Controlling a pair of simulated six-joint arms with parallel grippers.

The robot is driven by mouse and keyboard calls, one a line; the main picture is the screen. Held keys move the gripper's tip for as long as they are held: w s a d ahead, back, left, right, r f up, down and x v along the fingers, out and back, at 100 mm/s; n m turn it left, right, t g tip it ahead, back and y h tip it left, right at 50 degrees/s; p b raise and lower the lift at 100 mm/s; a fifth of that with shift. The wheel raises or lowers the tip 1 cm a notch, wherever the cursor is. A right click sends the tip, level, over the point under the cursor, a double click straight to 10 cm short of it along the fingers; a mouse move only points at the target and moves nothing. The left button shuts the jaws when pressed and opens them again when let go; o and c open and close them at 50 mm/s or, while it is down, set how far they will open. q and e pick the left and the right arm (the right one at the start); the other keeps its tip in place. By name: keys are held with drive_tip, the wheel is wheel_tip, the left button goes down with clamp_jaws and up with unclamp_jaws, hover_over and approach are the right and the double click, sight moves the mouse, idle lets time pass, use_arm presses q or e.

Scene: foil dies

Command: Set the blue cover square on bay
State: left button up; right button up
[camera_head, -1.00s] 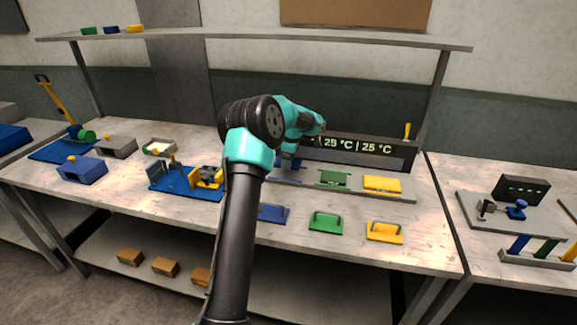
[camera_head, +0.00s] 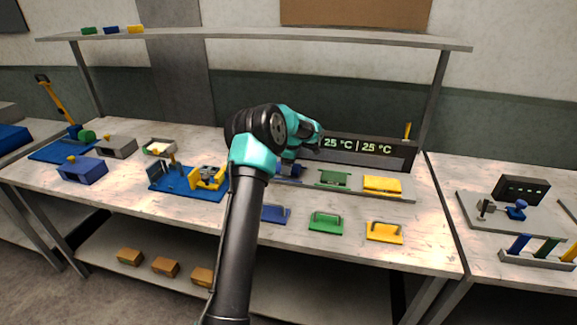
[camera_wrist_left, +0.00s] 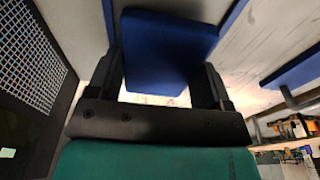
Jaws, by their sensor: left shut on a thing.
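My left gripper (camera_head: 291,164) hangs over the blue end of the grey bay base (camera_head: 409,198), mostly hidden behind my arm. A handled blue plate (camera_head: 276,214) lies on the bench in front of the base. A blue slab with a dark leg (camera_wrist_left: 293,68) also shows at the right of the wrist view. My right gripper is out of view.
A green part (camera_head: 334,178) and a yellow part (camera_head: 382,185) sit on the base. Handled green (camera_head: 326,223) and yellow (camera_head: 384,232) plates lie in front. A dark temperature display (camera_head: 365,150) stands behind. A blue fixture (camera_head: 187,182) is to the left.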

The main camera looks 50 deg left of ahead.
use_arm(q)
drive_tip(key=shift+f, duration=0.6)
drive_tip(key=o, duration=0.9)
drive_tip(key=shift+r, duration=0.55)
drive_tip(key=shift+o, duration=0.5)
wheel_tip(320, 180, up, 12)
drive_tip(key=d, duration=0.1)
drive_tip(key=shift+w, duration=0.35)
drive_tip(key=shift+d, duration=0.1)
